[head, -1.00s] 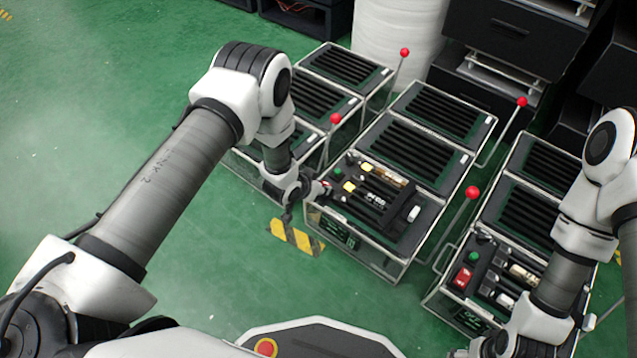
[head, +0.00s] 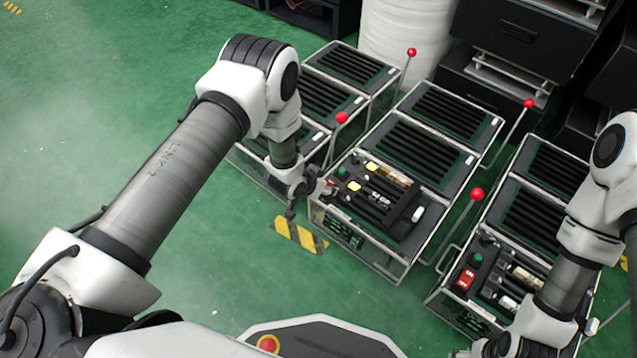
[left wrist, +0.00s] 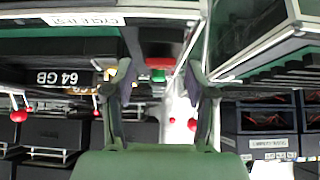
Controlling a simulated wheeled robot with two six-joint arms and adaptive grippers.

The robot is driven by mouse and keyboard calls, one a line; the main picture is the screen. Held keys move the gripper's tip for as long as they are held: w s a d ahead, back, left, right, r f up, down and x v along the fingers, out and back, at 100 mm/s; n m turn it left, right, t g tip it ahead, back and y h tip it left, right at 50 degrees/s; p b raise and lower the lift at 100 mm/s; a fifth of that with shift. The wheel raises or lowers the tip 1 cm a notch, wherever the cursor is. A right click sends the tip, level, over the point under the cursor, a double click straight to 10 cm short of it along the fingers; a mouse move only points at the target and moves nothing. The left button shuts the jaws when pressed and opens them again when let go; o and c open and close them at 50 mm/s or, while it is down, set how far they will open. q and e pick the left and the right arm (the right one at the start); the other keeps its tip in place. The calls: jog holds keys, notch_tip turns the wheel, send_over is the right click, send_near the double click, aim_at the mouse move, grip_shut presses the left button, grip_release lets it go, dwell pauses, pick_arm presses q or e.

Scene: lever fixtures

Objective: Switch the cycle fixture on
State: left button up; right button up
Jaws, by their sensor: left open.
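The middle fixture (head: 395,262) has a black control panel with a green button (head: 342,172), yellow lights and a white-tipped part. A red switch (head: 328,187) sits at its front left corner. My left gripper (head: 312,188) is at that corner, very near the red switch. In the left wrist view, an upside-down label (left wrist: 82,20) that seems to read "cycle" is on the fixture at top left. The left gripper (left wrist: 160,88) is open there, with a red switch (left wrist: 160,62) and a green part beyond its fingers. Contact cannot be told. My right gripper (head: 497,345) is partly cut off at bottom right.
Red-ball levers (head: 342,118) (head: 477,194) stand upright beside the fixtures. A right fixture (head: 440,297) with its own red switch (head: 465,279) is near my right arm. A yellow-black floor mark (head: 299,235) lies before the middle fixture. Green floor at left is clear.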

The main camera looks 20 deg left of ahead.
pick_arm(q)
jog(key=v, duration=1.1)
jog(key=shift+r, duration=0.2)
jog(key=shift+s, duration=0.15)
jog(key=s+a+f+n+g+y, duration=0.1)
jog(key=s+f+g, duration=0.1)
jog(key=s, duration=0.7)
jog(key=s+a+f+n+g+p, duration=0.1)
jog(key=s+a+n+g, duration=0.15)
jog(key=s, duration=0.65)
jog(key=s+a+f+n+g+y, duration=0.1)
jog(key=s+f+g, duration=0.15)
jog(key=s, duration=0.65)
notch_tip(320, 180, up, 39)
jog(key=p, duration=3.8)
jog(key=shift+f+y, duration=0.15)
jog(key=shift+y, duration=0.15)
